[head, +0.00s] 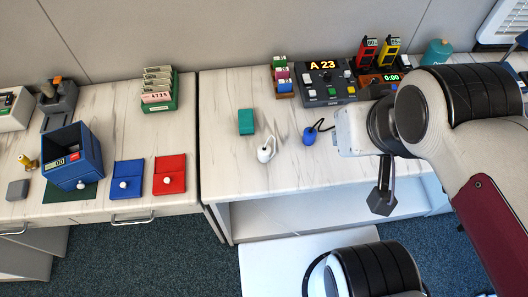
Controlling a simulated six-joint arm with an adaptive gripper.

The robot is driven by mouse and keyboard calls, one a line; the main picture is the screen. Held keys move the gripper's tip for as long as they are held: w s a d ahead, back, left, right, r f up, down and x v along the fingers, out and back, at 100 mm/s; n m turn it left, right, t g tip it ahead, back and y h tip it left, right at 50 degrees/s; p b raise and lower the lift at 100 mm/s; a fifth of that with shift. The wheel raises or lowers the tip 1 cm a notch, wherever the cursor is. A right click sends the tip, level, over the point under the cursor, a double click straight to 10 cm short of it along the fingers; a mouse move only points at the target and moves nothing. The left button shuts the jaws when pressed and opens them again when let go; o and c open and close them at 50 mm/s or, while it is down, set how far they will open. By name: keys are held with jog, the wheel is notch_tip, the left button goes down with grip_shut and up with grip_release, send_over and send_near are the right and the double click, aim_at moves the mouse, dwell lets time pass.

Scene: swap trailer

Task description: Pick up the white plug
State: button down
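The white plug (265,152) stands on the light wood-grain table, left of a blue plug (309,136) with a black cord. A thin, short tail rises from the white plug's top. My gripper (381,202) hangs fingers down at the table's front edge, right of both plugs and apart from them. I see it from the side, so I cannot tell whether its fingers are open or shut. Nothing shows hanging from it.
A teal block (246,122) lies behind and left of the white plug. A control panel (326,82) reading "A 23" and a small rack (283,79) stand behind. A blue bin (73,157) stands on the left table. The table in front of the plugs is clear.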

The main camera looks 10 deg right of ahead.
jog(key=c, duration=1.6)
grip_release()
jog(key=shift+o, duration=0.2)
